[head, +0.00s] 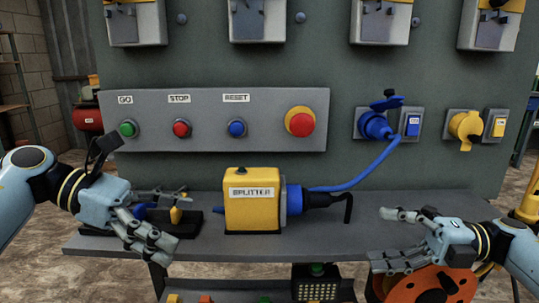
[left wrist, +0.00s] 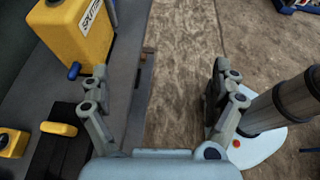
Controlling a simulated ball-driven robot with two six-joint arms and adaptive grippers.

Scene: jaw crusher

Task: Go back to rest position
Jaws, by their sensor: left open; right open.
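My left gripper (head: 172,222) is at the left of the grey shelf (head: 330,236), in front of a black block with blue and yellow parts. It is open, and in the left wrist view its spread fingers (left wrist: 158,70) have nothing between them. My right gripper (head: 382,238) is open and empty at the right end of the shelf. The yellow splitter box (head: 252,211) stands on the shelf between my two grippers, apart from both.
A grey panel (head: 214,105) carries green, red and blue buttons and a red emergency knob (head: 300,121). A blue cable (head: 359,173) runs from the blue socket (head: 375,126) to a plug at the splitter. An orange round object (head: 400,288) lies below my right gripper.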

